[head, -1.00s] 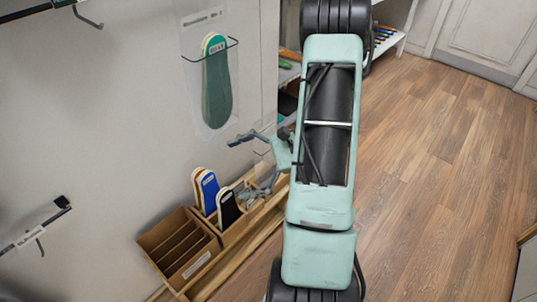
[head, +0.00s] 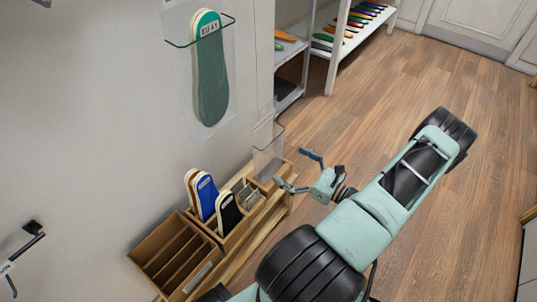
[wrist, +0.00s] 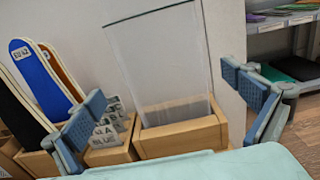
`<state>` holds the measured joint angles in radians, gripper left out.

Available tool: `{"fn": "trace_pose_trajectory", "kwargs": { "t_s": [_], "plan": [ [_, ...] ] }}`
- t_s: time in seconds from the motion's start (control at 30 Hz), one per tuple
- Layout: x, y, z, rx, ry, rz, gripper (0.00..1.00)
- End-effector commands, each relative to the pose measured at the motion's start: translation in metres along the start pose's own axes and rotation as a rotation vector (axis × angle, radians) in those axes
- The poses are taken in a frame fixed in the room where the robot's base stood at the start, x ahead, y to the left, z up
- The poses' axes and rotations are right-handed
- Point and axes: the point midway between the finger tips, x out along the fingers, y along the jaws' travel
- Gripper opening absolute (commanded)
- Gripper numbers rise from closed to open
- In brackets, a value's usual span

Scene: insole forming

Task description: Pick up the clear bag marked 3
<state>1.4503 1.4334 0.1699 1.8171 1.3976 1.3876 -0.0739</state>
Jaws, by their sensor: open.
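A tall clear bag or sleeve (head: 267,158) stands upright in the right end compartment of a wooden holder by the wall. In the wrist view the clear bag (wrist: 160,60) is between my fingers in the picture, beyond them; I cannot read a 3 on it. My gripper (head: 297,171) is open and empty, to the right of the holder and apart from the bag. In the wrist view my gripper (wrist: 167,103) has its blue-grey fingers spread wide. Small clear pieces with dark letters (wrist: 108,130) sit in the compartment left of the bag.
Blue (head: 206,194) and black (head: 228,212) insoles stand in the wooden holder (head: 200,277). A green insole in clear packaging (head: 210,75) hangs on a wall hook above. White shelves (head: 333,60) stand behind. The wood floor (head: 480,190) at right is open.

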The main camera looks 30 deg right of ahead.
Motion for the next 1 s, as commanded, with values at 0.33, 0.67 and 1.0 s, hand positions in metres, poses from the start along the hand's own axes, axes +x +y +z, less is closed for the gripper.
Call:
{"fn": "trace_pose_trajectory", "kwargs": {
  "t_s": [0.33,0.67,1.0],
  "plan": [
    [0.042,0.0,-0.003,-0.001,0.001,0.003,1.0],
    [0.085,-0.002,-0.007,-0.002,0.001,0.005,1.0],
    [0.088,-0.002,-0.005,-0.002,0.002,0.002,0.89]
  ]
}}
